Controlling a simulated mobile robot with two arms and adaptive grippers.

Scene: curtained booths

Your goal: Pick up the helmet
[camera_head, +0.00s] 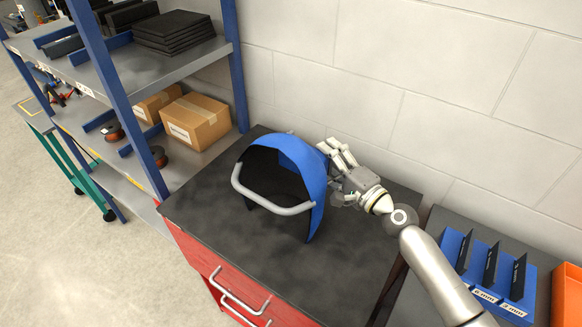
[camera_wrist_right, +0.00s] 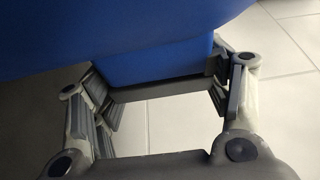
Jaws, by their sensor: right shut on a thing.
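The helmet is a blue shell (camera_head: 304,162) with a dark inside and a grey tubular bar across its front. It stands on the black top of a red cabinet (camera_head: 340,272) in the head view. My right gripper (camera_head: 332,172) is at the helmet's right side, shut on its blue edge. In the right wrist view the blue helmet (camera_wrist_right: 130,35) fills the top, and a blue part of it sits between the fingers of my right gripper (camera_wrist_right: 160,85). The helmet's far side is hidden. My left gripper is not in view.
A blue-post shelf rack (camera_head: 120,95) with cardboard boxes (camera_head: 195,120) stands close at the left. A white block wall is behind. The cabinet top in front of the helmet is clear.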

